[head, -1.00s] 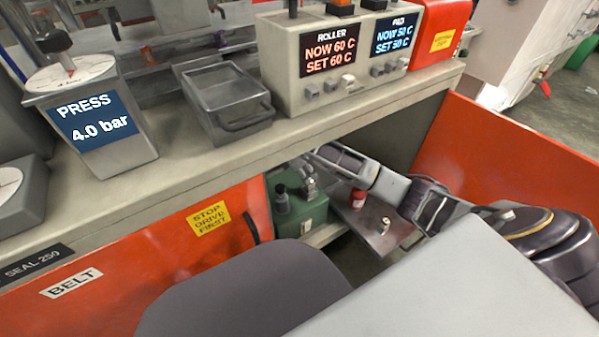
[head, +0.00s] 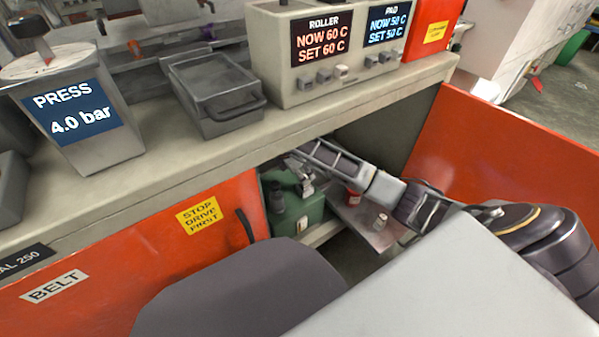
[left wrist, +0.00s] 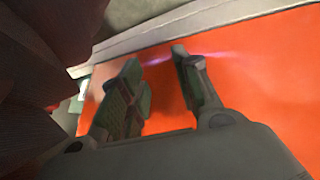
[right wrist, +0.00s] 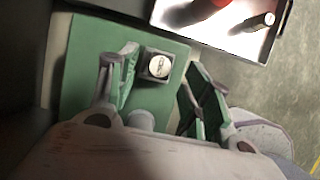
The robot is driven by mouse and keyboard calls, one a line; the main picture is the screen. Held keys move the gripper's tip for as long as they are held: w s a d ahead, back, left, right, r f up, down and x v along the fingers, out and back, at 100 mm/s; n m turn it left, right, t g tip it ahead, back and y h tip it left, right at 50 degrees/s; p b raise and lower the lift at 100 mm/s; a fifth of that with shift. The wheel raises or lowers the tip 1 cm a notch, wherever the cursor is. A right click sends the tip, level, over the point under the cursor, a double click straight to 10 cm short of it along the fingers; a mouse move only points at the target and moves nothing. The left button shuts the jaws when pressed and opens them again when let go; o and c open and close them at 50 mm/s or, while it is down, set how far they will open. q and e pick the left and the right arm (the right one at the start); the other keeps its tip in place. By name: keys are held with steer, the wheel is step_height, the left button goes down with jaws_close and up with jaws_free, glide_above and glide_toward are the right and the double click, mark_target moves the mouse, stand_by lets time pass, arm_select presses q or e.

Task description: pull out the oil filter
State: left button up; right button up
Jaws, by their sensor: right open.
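The green unit (head: 310,212) stands in the opening below the bench, with a dark cylinder (head: 278,198) on its top left. In the right wrist view, a dark square block with a round pale face (right wrist: 158,66) stands on the green unit (right wrist: 85,70). It may be the oil filter; I cannot be sure. My right gripper (right wrist: 158,85) is open, with its fingers parted on either side of the block and not closed on it. It shows small over the unit in the head view (head: 305,183). My left gripper (left wrist: 158,70) is open and empty before an orange panel.
A metal tray (head: 373,237) beside the green unit holds a red can (head: 352,197) and a small metallic cylinder (head: 380,221). The bench edge (head: 160,181) lies above, and orange panels (head: 490,155) flank the opening.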

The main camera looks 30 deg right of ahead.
mark_target(306, 177)
steer(key=shift+b+x, duration=0.85)
steer(key=shift+x, duration=1.3)
steer(key=shift+c, duration=0.2)
jaws_close()
steer(key=shift+r, duration=0.15)
steer(key=shift+r+p, duration=0.3)
steer(key=shift+p, duration=0.25)
steer(key=shift+r+p, duration=2.2)
steer(key=shift+r, duration=0.35)
